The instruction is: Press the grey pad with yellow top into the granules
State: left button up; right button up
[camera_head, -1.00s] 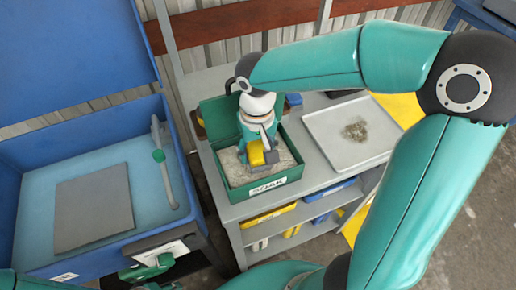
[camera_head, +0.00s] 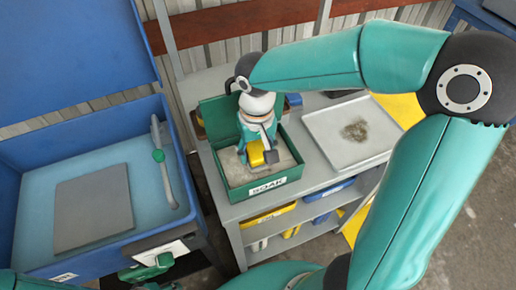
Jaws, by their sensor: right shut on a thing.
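The grey pad with yellow top (camera_head: 256,153) is held by my right gripper (camera_head: 262,152) over the granules. The granules (camera_head: 236,174) are pale grey and fill the green box labelled SOAK (camera_head: 268,187). My right gripper points down into this box and is shut on the pad. The pad's underside is hidden, so I cannot tell how deep it sits in the granules. My left gripper is not clearly visible.
A grey tray (camera_head: 320,124) with a dark patch of debris (camera_head: 355,130) lies right of the box on the grey shelf unit. A blue basin (camera_head: 30,150) with a grey plate (camera_head: 92,208) stands at left. Yellow and blue bins (camera_head: 270,215) sit on the lower shelf.

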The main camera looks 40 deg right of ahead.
aim_at(257, 149)
jog(key=shift+r+p, duration=2.85)
jog(key=shift+r, duration=0.65)
jog(key=shift+s, duration=0.1)
